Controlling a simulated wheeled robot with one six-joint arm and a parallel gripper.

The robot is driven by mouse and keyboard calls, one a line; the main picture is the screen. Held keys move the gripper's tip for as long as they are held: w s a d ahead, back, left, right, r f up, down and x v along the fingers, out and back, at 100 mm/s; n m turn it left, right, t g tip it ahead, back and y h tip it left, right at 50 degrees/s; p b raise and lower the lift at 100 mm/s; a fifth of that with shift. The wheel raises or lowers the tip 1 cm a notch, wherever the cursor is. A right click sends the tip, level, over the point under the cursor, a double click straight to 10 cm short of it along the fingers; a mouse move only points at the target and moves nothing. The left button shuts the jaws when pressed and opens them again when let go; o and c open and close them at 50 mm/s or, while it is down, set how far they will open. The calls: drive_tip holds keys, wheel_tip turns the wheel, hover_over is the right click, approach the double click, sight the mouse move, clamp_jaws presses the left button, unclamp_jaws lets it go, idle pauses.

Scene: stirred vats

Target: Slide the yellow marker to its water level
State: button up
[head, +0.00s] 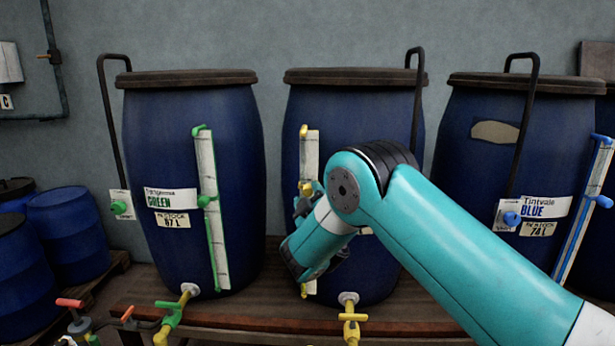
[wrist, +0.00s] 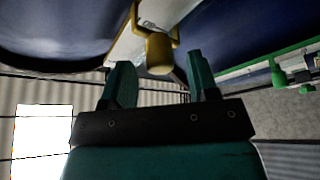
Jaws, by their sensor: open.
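The yellow marker (head: 306,187) sits on the white gauge strip (head: 309,153) of the middle blue vat (head: 345,125), a little above mid-height. In the wrist view the yellow marker (wrist: 159,52) shows its knob beyond and between the two teal fingers of my gripper (wrist: 159,62). My gripper is open, with a gap on either side of the knob; I cannot tell whether the fingertips reach around it. In the head view my gripper (head: 303,202) is at the marker, partly hidden by my arm. My arm covers much of the lower strip, and I cannot make out its water level.
A green-marked vat (head: 190,120) stands left, with its green marker (head: 205,201) on its own gauge. A blue-marked vat (head: 500,125) stands right. Yellow (head: 352,318) and green (head: 170,316) taps stick out below, over the wooden bench (head: 250,318). Hooked dark pipes rise beside the vats.

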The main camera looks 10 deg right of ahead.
drive_tip(key=shift+p+x, duration=0.5)
drive_tip(key=shift+x, duration=0.65)
clamp_jaws()
wheel_tip(320, 180, down, 7)
drive_tip(key=b, duration=0.9)
drive_tip(key=shift+f, duration=0.15)
unclamp_jaws()
drive_tip(key=shift+s, duration=0.1)
